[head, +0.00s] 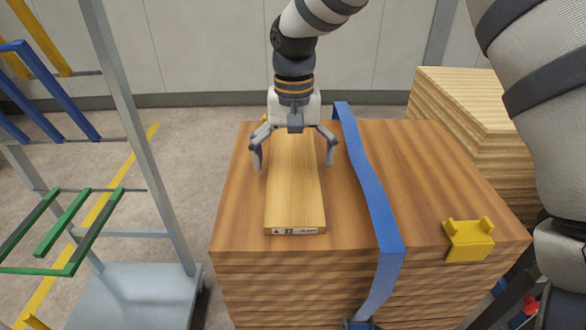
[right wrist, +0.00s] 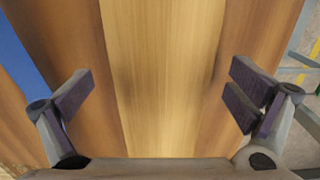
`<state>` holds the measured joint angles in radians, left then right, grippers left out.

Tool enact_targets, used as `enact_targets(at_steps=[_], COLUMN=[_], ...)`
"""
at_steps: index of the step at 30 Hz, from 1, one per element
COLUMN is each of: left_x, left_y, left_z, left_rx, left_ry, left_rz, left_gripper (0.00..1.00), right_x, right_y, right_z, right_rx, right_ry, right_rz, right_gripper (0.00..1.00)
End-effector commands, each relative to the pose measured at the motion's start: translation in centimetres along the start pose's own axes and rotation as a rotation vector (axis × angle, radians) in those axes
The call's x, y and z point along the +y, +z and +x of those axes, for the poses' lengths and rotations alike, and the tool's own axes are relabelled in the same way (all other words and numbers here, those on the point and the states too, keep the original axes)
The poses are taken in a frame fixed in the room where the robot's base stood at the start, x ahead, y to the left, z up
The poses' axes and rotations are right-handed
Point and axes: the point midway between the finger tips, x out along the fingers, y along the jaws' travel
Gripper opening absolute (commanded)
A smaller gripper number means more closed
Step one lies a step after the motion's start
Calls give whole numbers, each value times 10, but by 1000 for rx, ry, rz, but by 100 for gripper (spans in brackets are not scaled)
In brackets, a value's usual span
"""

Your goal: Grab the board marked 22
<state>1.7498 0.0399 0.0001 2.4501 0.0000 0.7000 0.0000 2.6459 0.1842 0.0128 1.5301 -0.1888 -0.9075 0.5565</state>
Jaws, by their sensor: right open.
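The board (head: 295,198) is a light wooden plank lying flat on a stack of darker wood boards (head: 420,180). A small white label on its near end appears to read 22. My right gripper (head: 294,157) is open over the board, one finger on each side of it. In the right wrist view, the board (right wrist: 163,70) runs between the two spread fingers of the gripper (right wrist: 163,100). The fingers look apart from the board's edges. I cannot tell whether the fingertips touch the stack. My left gripper does not show.
A blue strap (head: 375,195) runs over the stack, right of the board. A yellow bracket (head: 468,238) sits at the stack's near right corner. Another wood pile (head: 455,95) stands behind at the right. A metal rack (head: 140,130) with coloured bars stands at the left.

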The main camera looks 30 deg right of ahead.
Motion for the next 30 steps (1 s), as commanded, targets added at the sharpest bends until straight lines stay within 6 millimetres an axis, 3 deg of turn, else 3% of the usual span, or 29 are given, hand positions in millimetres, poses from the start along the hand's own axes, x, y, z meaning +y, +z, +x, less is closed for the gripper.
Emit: enact_targets(at_steps=[7, 15, 25, 30], left_x=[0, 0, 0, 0], left_y=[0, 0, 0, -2], left_z=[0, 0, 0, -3], left_rx=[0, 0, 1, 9], left_ry=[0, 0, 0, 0], left_rz=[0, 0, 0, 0], left_gripper=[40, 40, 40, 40], right_x=[0, 0, -1, -1], right_y=[0, 0, -1, -1], right_z=[3, 3, -2, -31], right_rx=[2, 1, 3, 7], right_ry=[-2, -1, -1, -4], right_rz=[0, 0, 0, 1], right_gripper=[100, 39, 39, 39])
